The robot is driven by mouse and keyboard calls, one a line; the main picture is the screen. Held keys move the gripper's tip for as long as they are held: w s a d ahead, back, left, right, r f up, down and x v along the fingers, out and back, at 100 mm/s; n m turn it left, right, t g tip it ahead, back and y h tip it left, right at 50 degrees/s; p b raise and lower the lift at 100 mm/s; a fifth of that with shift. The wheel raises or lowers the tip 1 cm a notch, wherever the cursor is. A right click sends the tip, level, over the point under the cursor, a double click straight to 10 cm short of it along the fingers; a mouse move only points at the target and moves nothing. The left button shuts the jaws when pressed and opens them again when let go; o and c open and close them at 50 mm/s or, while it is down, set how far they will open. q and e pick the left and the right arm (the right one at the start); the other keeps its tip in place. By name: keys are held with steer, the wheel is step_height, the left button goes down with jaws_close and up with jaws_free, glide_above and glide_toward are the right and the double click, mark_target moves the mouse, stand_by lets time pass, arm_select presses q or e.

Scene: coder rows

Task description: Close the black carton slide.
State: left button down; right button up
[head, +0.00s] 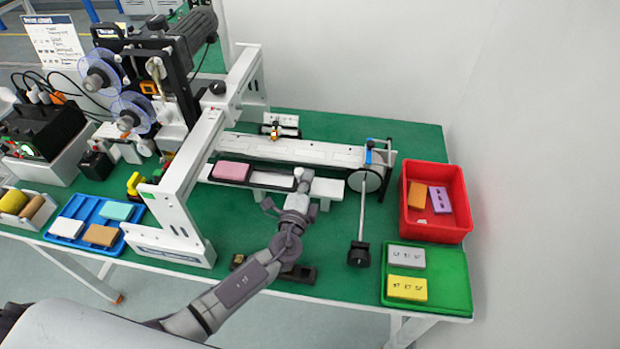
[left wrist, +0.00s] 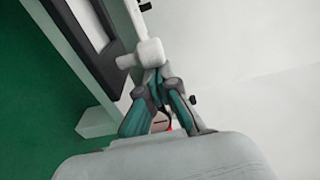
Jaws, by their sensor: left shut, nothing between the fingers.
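The black carton slide (head: 272,186) shows as a dark strip under a pink carton (head: 231,171), beside the white rail in the middle of the table. In the left wrist view, a black frame (left wrist: 82,42) with a pale inside, which looks like the slide, runs at the upper left. My left gripper (head: 300,182) is shut and empty, close to a white knob (head: 299,172) at the slide's right side. In the left wrist view, the knob (left wrist: 150,53) is just past the fingertips (left wrist: 159,74); I cannot tell whether they touch. My right gripper is not in view.
A tall white frame (head: 185,170) with reels stands left of the slide. A long white conveyor (head: 290,150) runs behind. A black-based post (head: 358,254), red bin (head: 458,230) and green tray (head: 455,290) are at right. A blue tray (head: 75,212) is at left.

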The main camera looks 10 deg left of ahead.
mark_target(259, 183)
arm_select(q)
steer(key=a+b, duration=0.1)
steer(key=a, duration=0.3)
steer(key=a+b, duration=0.2)
steer(key=a, duration=0.2)
steer(key=a+b, duration=0.1)
steer(key=a, duration=0.3)
steer(key=shift+s+a+f, duration=0.2)
steer(key=shift+s+a, duration=0.1)
steer(key=shift+s, duration=0.1)
steer(key=shift+a+r, duration=0.1)
steer(key=shift+a, duration=0.25)
steer(key=shift+r, duration=0.15)
steer(key=shift+w+a, duration=0.1)
